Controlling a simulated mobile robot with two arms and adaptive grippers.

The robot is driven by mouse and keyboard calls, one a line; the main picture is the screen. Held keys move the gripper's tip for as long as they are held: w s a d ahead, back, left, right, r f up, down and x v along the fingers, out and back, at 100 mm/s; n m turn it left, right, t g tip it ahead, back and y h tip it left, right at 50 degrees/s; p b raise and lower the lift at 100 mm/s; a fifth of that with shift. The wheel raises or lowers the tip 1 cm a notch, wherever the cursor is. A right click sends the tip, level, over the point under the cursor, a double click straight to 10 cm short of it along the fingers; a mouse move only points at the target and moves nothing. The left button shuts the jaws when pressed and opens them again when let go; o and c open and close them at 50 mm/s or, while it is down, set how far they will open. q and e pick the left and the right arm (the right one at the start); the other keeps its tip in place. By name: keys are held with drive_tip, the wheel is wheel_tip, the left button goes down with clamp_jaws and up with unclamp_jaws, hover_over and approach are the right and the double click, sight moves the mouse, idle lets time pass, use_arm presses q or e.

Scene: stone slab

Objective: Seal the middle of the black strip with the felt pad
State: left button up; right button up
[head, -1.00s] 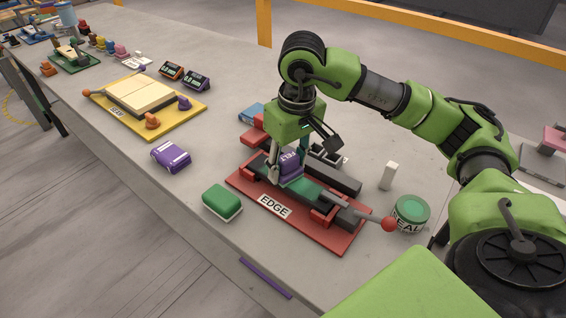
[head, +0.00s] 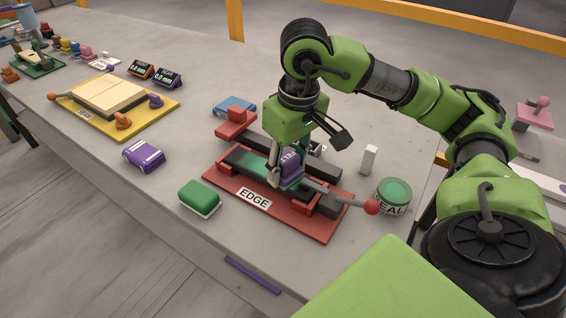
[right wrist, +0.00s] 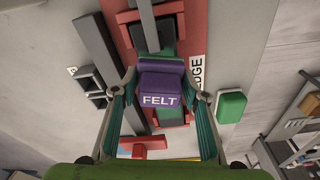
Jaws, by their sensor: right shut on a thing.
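The black strip (head: 235,156) lies clamped on the red base marked EDGE (head: 230,182). Its middle stretch looks green and its ends dark, also in the right wrist view (right wrist: 168,118). The purple felt pad (head: 291,165), marked FELT (right wrist: 159,95), is between the fingers of my right gripper (head: 284,170). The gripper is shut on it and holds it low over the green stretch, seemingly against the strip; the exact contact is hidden. Green strip shows on both sides of the pad. My left gripper is not in view.
A green tin marked SEAL (head: 393,194) and a white block (head: 369,160) stand right of the base. A red-knobbed lever (head: 371,207) sticks out over it. A green-and-white block (head: 200,197) and a purple block (head: 144,156) lie left. A yellow board (head: 160,113) is farther back.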

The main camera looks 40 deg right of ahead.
sight(252, 162)
drive_tip(key=shift+w+a, duration=0.25)
drive_tip(key=shift+w, duration=0.45)
drive_tip(key=shift+w+a, duration=0.25)
drive_tip(key=shift+w, duration=0.45)
drive_tip(key=shift+w+a+p, duration=0.15)
drive_tip(key=shift+w+a, duration=0.1)
drive_tip(key=shift+w, duration=0.45)
drive_tip(key=shift+w+a+p, duration=0.15)
drive_tip(key=shift+w+a, duration=0.05)
drive_tip(key=shift+w, duration=0.45)
drive_tip(key=shift+w+a+f, duration=0.1)
drive_tip(key=shift+w+a, duration=0.15)
drive_tip(key=shift+w, duration=0.45)
drive_tip(key=shift+w+a, duration=0.25)
drive_tip(key=shift+w, duration=0.45)
wheel_tip(252, 162, up, 4)
drive_tip(key=p, duration=0.3)
drive_tip(key=shift+r, duration=0.2)
drive_tip(key=shift+r+p, duration=0.5)
drive_tip(key=shift+r, duration=0.3)
drive_tip(key=shift+r, duration=0.1)
